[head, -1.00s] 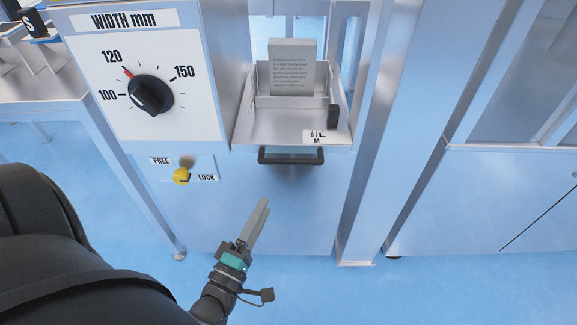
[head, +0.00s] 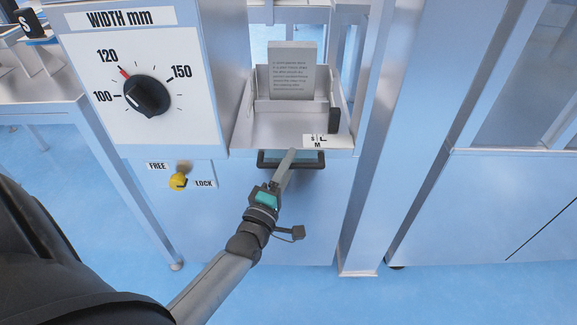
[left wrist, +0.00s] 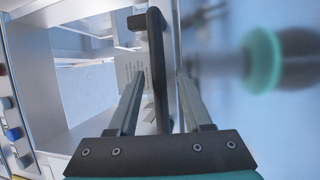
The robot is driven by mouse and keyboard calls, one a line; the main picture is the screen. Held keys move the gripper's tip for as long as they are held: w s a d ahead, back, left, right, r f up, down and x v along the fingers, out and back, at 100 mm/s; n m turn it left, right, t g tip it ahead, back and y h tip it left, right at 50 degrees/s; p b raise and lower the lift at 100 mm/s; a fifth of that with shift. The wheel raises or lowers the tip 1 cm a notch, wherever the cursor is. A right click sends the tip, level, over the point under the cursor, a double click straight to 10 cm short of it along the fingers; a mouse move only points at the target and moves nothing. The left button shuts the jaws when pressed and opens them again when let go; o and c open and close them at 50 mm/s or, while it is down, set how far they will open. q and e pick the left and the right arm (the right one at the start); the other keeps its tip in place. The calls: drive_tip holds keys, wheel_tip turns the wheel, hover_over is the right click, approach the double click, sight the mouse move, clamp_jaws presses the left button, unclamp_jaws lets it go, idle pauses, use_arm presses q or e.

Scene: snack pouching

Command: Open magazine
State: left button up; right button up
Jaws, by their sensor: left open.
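The magazine (head: 262,128) is a metal tray in the machine front, holding an upright grey printed pouch or card (head: 292,68). Its black bar handle (head: 268,163) is on the front below the tray. In the left wrist view, the handle (left wrist: 157,60) runs between the two open fingers (left wrist: 162,75); I see no clear contact with either finger. The fingers hide part of the handle in the head view. My right gripper is not in view.
A width dial (head: 148,96) is on the panel at left, its red mark near 120. Below it is a yellow knob (head: 179,181) with FREE and LOCK labels. A metal post (head: 375,180) stands right of the magazine. The floor in front is free.

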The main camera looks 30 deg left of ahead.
use_arm(q)
clamp_jaws()
idle(0.4)
idle(1.0)
